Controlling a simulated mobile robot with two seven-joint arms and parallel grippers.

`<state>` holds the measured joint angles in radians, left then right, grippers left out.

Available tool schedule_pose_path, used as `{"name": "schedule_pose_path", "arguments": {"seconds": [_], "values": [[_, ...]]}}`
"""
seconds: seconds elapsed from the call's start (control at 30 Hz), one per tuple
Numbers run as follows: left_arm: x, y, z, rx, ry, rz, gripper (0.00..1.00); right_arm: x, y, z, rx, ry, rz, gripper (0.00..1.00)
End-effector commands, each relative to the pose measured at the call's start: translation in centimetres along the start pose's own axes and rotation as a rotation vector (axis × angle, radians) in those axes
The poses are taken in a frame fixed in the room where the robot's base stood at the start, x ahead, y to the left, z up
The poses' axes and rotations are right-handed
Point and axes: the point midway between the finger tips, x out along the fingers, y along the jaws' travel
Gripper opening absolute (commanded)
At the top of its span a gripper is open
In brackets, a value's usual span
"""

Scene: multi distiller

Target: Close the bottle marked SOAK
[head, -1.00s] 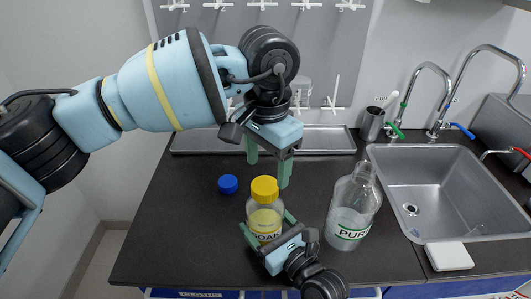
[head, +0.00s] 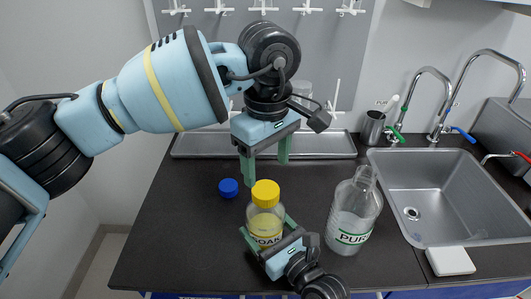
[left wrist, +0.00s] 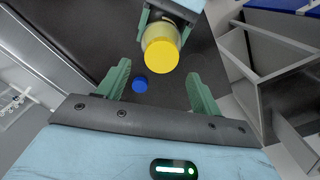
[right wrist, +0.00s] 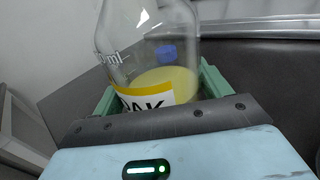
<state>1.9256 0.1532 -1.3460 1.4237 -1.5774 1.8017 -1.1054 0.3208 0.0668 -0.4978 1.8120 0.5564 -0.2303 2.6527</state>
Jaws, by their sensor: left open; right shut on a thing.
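The SOAK bottle (head: 265,225) is clear glass with a yellow-banded label and pale yellow liquid. It stands upright on the black counter, and its label also shows in the right wrist view (right wrist: 150,101). A yellow cap (head: 265,193) sits on its mouth; I cannot tell how tight it is. The cap also shows in the left wrist view (left wrist: 161,57). My right gripper (head: 266,231) is shut around the bottle's body from the front. My left gripper (head: 265,170) is open and empty, pointing down above and behind the cap, apart from it.
A blue cap (head: 228,187) lies on the counter left of the bottle. A clear bottle marked PURE (head: 352,217) stands close on the right. A sink (head: 435,200) with taps is further right. A metal tray (head: 330,146) lies at the back wall. The counter's left part is clear.

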Motion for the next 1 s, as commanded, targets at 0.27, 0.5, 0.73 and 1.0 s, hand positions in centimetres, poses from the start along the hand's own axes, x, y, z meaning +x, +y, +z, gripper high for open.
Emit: {"name": "schedule_pose_path", "arguments": {"seconds": [0.27, 0.5, 0.73, 1.0], "values": [[-0.3, 0.0, 0.0, -0.452, -0.001, 0.000, 0.65, 0.0, 0.0, -0.1, -0.001, 0.002, 0.000, 0.13], [-0.7, -0.1, 0.0, -0.843, 0.000, 0.000, 0.65, 0.0, 0.0, -0.1, -0.001, 0.002, 0.000, 0.13], [-1.0, -0.2, -0.1, -1.218, 0.000, 0.000, 0.65, 0.0, 0.0, -0.1, -0.001, 0.002, 0.000, 0.13], [-1.3, -0.2, -0.1, -1.649, -0.001, 0.000, 0.65, 0.0, 0.0, -0.1, -0.001, 0.002, 0.000, 0.13]]}}
